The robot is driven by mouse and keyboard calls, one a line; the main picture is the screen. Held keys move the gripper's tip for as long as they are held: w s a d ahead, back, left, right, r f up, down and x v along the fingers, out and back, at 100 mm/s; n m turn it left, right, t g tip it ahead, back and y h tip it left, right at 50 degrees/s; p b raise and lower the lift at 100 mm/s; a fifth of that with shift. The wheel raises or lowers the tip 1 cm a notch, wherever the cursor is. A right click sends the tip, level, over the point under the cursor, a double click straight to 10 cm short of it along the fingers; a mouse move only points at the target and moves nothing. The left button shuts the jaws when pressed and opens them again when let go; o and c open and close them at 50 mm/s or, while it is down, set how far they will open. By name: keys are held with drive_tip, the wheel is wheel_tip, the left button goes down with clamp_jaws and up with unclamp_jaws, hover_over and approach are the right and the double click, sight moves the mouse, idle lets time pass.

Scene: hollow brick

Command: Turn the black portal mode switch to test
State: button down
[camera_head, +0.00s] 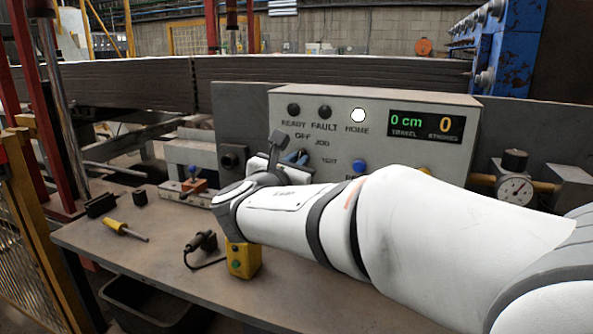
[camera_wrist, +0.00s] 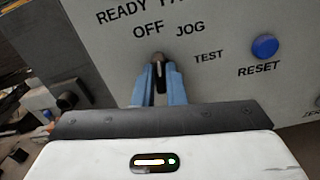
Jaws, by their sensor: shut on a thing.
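The black mode switch (camera_wrist: 159,71) sits on the grey control panel (camera_wrist: 220,85), below the printed labels OFF and JOG and left of TEST. My gripper (camera_wrist: 158,80) has its blue fingers on both sides of the switch and is shut on it. The visible top of the switch points roughly up, toward the space between OFF and JOG; its exact setting is hard to tell. In the head view the fingers of my gripper (camera_head: 296,158) reach the panel, and the switch is mostly hidden behind them.
A blue RESET button (camera_wrist: 265,46) is right of TEST. The display (camera_head: 426,126) reads 0 cm and 0, and the HOME lamp (camera_head: 358,115) is lit white.

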drive_tip(key=m+b, duration=0.5)
drive_tip(key=b, duration=0.1)
drive_tip(key=m+b, duration=0.5)
drive_tip(key=b, duration=0.1)
drive_tip(key=m+b, duration=0.5)
drive_tip(key=b, duration=0.1)
drive_tip(key=shift+d+f+m, duration=0.15)
drive_tip(key=shift+f+m, duration=0.2)
drive_tip(key=shift+m, duration=0.05)
drive_tip(key=shift+b, duration=0.3)
drive_tip(key=c, duration=1.5)
unclamp_jaws()
drive_tip(key=shift+s+r, duration=0.1)
drive_tip(key=p+v, duration=0.1)
drive_tip(key=v, duration=0.6)
drive_tip(key=shift+s+p, duration=0.3)
drive_tip(key=shift+s, duration=0.05)
drive_tip(key=shift+r, duration=0.1)
